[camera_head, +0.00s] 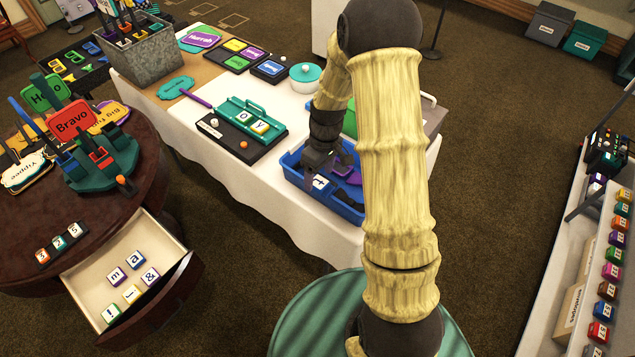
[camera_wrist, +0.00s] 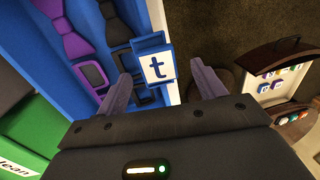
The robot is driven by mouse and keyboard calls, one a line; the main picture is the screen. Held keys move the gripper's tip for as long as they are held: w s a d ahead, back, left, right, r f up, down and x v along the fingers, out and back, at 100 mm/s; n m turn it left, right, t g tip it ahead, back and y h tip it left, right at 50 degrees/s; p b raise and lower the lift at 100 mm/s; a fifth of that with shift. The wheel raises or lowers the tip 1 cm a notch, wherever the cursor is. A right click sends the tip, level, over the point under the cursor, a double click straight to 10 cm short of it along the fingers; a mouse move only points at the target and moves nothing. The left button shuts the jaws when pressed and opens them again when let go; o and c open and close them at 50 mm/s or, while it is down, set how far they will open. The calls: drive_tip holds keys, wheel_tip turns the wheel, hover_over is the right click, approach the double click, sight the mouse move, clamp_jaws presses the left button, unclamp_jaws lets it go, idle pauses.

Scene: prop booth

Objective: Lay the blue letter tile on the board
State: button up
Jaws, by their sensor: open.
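In the wrist view the tile (camera_wrist: 157,67) shows between my two fingers, near the bin wall, with a gap on each side. My gripper (camera_wrist: 161,78) is open and points down over the bin; in the head view my gripper (camera_head: 320,167) is dark and partly hidden by my arm. A teal board (camera_head: 262,107) with "o" and "y" tiles lies on a black tray left of the bin.
The blue bin (camera_head: 291,173) also holds purple and dark bow-tie and frame props. A white pot with a teal lid (camera_head: 305,77) stands behind. A round table (camera_head: 140,190) at left has an open drawer (camera_head: 80,279) with several letter tiles.

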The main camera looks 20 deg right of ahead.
sight(319, 181)
wheel_tip(319, 181, down, 2)
drive_tip(key=shift+s, duration=0.1)
drive_tip(key=shift+a, duration=0.1)
idle(0.3)
drive_tip(key=c, duration=1.1)
drive_tip(key=shift+r, duration=0.15)
wheel_tip(319, 181, up, 10)
drive_tip(key=shift+f, duration=0.1)
